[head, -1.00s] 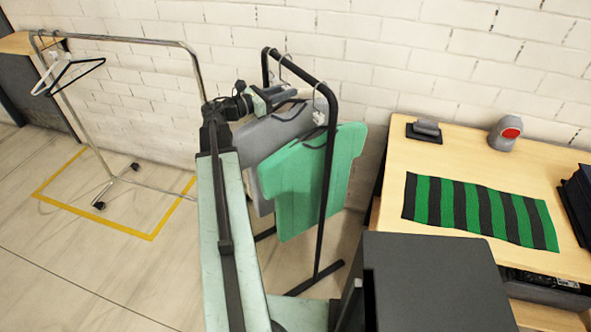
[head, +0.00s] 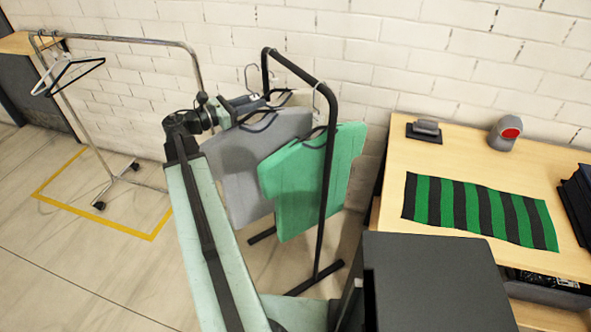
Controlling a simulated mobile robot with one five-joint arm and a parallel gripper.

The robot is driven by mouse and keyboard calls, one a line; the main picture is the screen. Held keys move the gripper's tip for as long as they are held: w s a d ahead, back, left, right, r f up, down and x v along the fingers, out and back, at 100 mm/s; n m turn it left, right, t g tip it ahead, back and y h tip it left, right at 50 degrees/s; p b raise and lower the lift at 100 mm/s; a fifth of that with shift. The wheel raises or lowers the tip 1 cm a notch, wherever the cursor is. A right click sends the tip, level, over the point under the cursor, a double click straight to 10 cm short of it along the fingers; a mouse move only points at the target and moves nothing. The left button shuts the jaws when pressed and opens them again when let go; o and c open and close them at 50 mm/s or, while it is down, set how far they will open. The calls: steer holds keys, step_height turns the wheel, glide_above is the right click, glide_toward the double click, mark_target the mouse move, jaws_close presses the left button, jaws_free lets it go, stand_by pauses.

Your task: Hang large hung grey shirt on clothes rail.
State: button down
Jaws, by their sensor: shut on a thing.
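The grey shirt (head: 243,168) hangs upright on a dark hanger, just left of the black rack. My gripper (head: 262,104) is shut on the top of its hanger; the fingertips are small and partly hidden. The hanger's hook (head: 249,74) stands up left of the rack's top bar and looks clear of it. A chrome clothes rail (head: 120,39) stands at the left against the wall. A white hanger (head: 46,76) and a black hanger (head: 80,70) hang at its left end; the rest of its bar is bare.
A green shirt (head: 312,180) hangs on the black rack (head: 327,150), overlapping the grey shirt's right edge. Yellow tape (head: 95,222) marks the floor around the chrome rail. A wooden table (head: 460,165) with a striped cloth (head: 480,209) stands right. Floor between rail and rack is open.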

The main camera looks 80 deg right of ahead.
steer(key=v, duration=2)
steer(key=shift+r+p, duration=1.5)
steer(key=shift+r, duration=0.05)
steer(key=shift+r, duration=0.1)
